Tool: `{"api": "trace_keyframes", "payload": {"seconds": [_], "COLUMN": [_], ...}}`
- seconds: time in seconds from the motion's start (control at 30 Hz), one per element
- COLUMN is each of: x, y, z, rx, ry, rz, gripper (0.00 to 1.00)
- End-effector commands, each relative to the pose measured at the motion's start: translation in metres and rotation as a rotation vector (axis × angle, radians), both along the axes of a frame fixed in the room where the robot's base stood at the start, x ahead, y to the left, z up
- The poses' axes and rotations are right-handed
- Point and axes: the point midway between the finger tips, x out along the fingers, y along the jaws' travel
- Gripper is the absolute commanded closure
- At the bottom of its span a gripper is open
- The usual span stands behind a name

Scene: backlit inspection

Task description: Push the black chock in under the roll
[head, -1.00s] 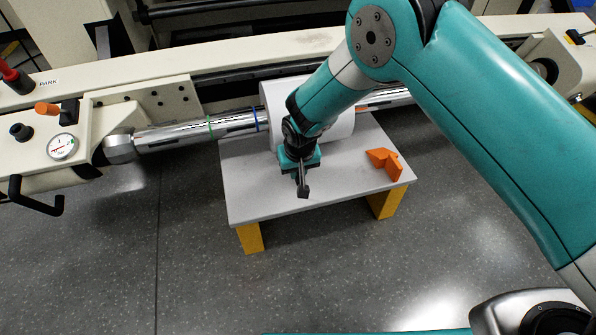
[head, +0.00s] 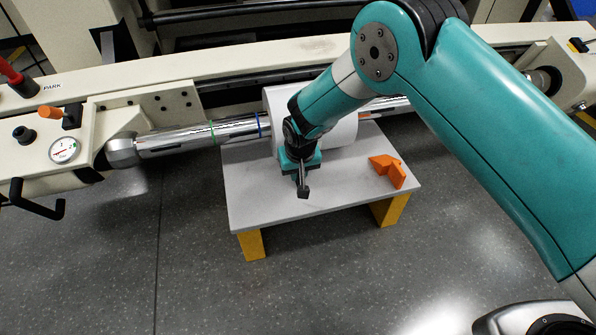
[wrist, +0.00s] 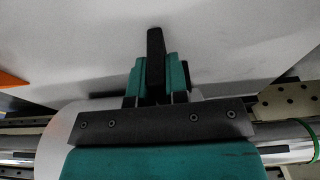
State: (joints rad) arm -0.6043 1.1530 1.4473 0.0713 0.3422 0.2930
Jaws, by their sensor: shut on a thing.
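The black chock (head: 303,190) is between the fingers of my gripper (head: 302,172), low over the white table top in front of the roll. In the wrist view the chock (wrist: 156,50) shows as a dark bar between the two teal fingers of my gripper (wrist: 158,78), which are shut on it. The white roll (head: 343,132) is on the shiny shaft behind my gripper, partly hidden by my arm. Its pale side (wrist: 55,150) also shows in the wrist view. I cannot tell whether the chock touches the table.
An orange angled chock (head: 388,170) sits on the table top (head: 255,200) to the right of my gripper. The table has yellow legs (head: 252,245). The shaft (head: 180,138) and cream machine frame run behind. The front left of the table top is clear.

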Motion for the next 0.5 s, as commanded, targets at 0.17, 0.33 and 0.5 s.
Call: {"api": "trace_keyframes", "payload": {"seconds": [0.17, 0.33, 0.5], "x": [0.0024, 0.0016, 0.0006], "y": [0.0009, 0.0007, 0.0004], "z": [0.0031, 0.0022, 0.0064], "rx": [0.003, 0.003, 0.002], "ry": [-0.007, -0.005, -0.005], "rz": [-0.001, -0.001, 0.0], "gripper": [0.56, 0.56, 0.56]}}
